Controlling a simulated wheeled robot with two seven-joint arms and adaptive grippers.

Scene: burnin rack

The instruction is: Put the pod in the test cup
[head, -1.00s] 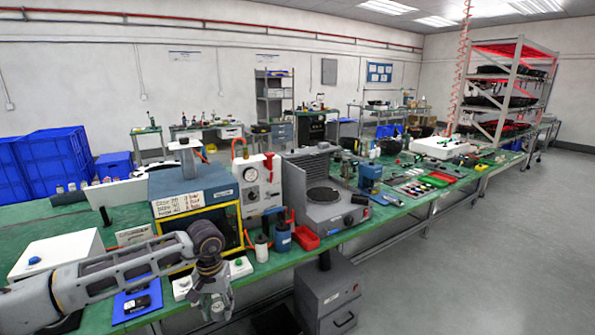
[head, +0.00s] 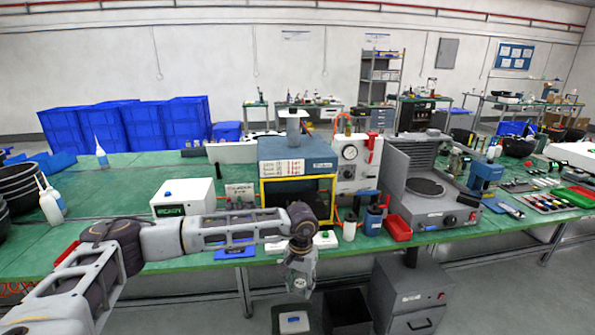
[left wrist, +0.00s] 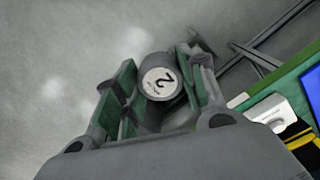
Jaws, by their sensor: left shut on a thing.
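My left gripper (head: 300,278) hangs in front of the bench edge, below the yellow-framed test machine (head: 264,192). In the left wrist view its green-padded fingers (left wrist: 160,88) are shut on the pod (left wrist: 160,82), a grey cylinder with a round white end marked "2". In the head view the pod is too small to make out in the fingers. I cannot pick out the test cup for certain in either view. My right gripper is not in view.
A white box with a green READY display (head: 183,198) stands on the bench left of the machine. A gauge unit (head: 352,160), a hotplate device (head: 425,200) and a red bin (head: 398,228) stand to the right. Grey bins are on the floor below. The bench's left side has free room.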

